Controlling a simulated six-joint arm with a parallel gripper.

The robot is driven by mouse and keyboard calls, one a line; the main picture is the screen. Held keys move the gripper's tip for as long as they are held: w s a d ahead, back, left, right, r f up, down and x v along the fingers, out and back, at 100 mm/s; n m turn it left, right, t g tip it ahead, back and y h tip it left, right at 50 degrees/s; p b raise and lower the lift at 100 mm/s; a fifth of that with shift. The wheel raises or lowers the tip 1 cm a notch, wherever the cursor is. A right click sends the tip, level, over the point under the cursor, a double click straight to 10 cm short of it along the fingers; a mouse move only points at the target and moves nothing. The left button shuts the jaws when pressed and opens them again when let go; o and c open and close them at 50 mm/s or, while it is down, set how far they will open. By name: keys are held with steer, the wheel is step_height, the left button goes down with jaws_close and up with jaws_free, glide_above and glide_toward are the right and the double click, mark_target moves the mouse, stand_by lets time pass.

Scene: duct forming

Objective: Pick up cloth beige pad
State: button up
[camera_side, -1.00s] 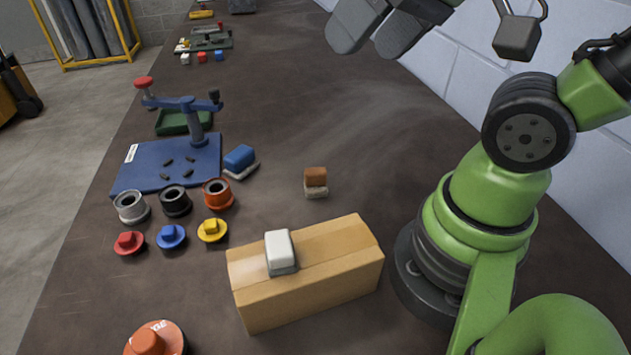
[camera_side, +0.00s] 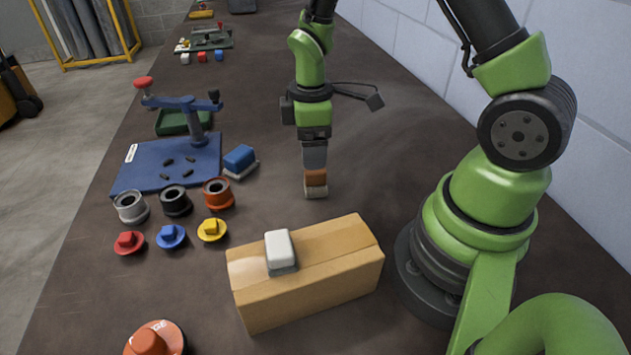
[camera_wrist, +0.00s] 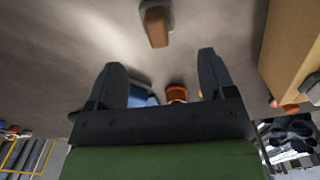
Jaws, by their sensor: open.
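I cannot tell whether the fingers touch the pad.
A cardboard box (camera_side: 325,290) with a white pad (camera_side: 280,248) on it stands nearer the camera. A blue pad (camera_side: 240,158) lies to the left, by a blue plate (camera_side: 140,175) with a clamp. Colored rings and plugs stand at left.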

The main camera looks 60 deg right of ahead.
mark_target(313, 181)
step_height(313, 181, down, 9)
steer(key=shift+s+d+r, duration=0.1)
steer(key=shift+d, duration=0.05)
stand_by(0.4)
steer(key=c, duration=1)
